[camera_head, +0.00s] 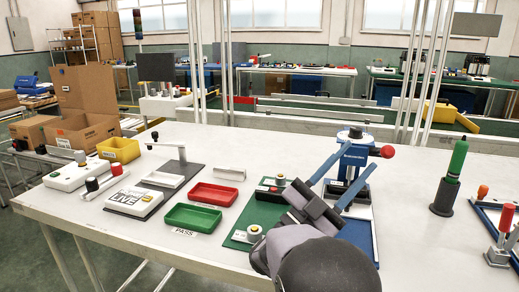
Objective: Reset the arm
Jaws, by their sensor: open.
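My gripper (358,160) is right of the middle, at the end of my grey and black arm that comes in from the bottom edge. Its two blue-grey fingers are spread apart and point up and away to the right. I see nothing held between them. Behind the fingers stands a blue and black press-like device (355,134) with a red knob (388,151) at its right. The fingers overlap this device in the picture; I cannot tell whether they touch it. My arm and gripper hide part of a green board (268,213).
Left of my gripper lie a green tray (193,218), a red tray (213,194), a "LIVE" box (134,201) and a yellow bin (118,150). At the right stand a green-topped tool (457,160) and a red-handled clamp (503,235). The white table (415,205) is bare between.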

